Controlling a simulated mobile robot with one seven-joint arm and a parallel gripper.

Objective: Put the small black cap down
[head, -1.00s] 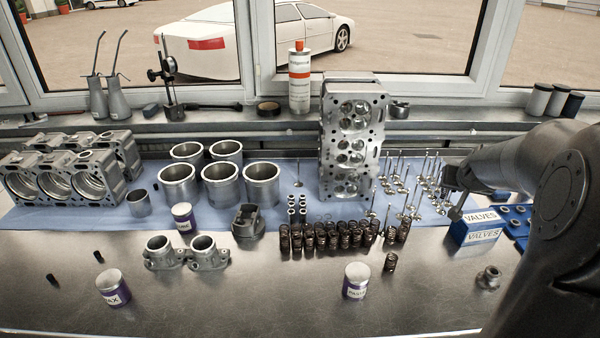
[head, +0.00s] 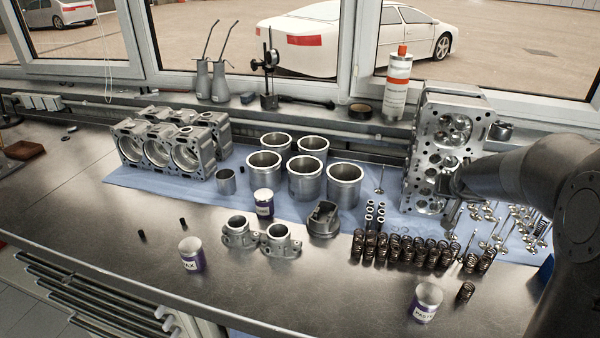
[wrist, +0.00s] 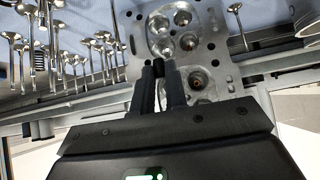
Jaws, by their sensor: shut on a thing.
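My gripper (wrist: 159,72) is shut on the small black cap (wrist: 158,68), a dark piece between its fingertips in the wrist view. In the head view my gripper (head: 452,208) is in front of the lower part of the upright cylinder head (head: 424,160), and the held cap cannot be made out there. In the wrist view the cylinder head (wrist: 222,50) lies beyond the fingertips. Other small black pieces stand on the bench at the left (head: 142,236), (head: 183,222).
Valves (head: 500,235) stand right of the cylinder head. A row of springs (head: 410,252) stands in front. Cylinder liners (head: 305,178), an engine block (head: 165,150) and labelled tins (head: 191,255), (head: 427,302) stand further left and front. Bare bench lies at the left front.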

